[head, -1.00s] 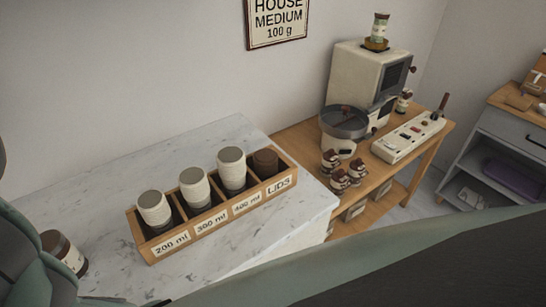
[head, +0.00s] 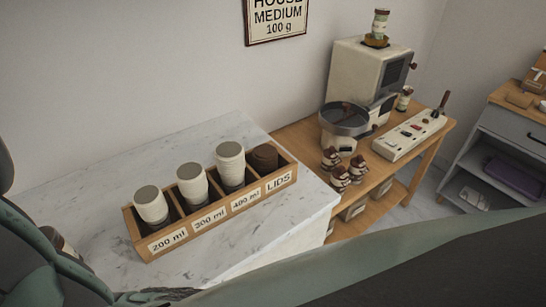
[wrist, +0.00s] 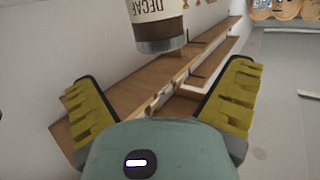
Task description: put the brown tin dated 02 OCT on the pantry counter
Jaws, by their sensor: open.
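A brown tin with a pale label (head: 67,247) stands on the marble counter at the left edge of the head view, mostly hidden by my arm. In the wrist view a container with a white label reading DECAF and a brown lower band (wrist: 160,30) shows at the top, cut off by the frame. I cannot tell whether it is the same tin, and no date is readable. My gripper (wrist: 160,85) is open, its yellow-padded fingers wide apart with nothing between them. The DECAF container is beyond the fingertips. I cannot identify the pantry counter.
A wooden cup box (head: 205,223) with cup stacks and lids stands on the marble counter (head: 100,200). To its right, a wooden table (head: 296,133) holds a grinder (head: 361,78), small jars and a scale-like panel (head: 410,135). A grey cabinet (head: 507,128) stands at far right.

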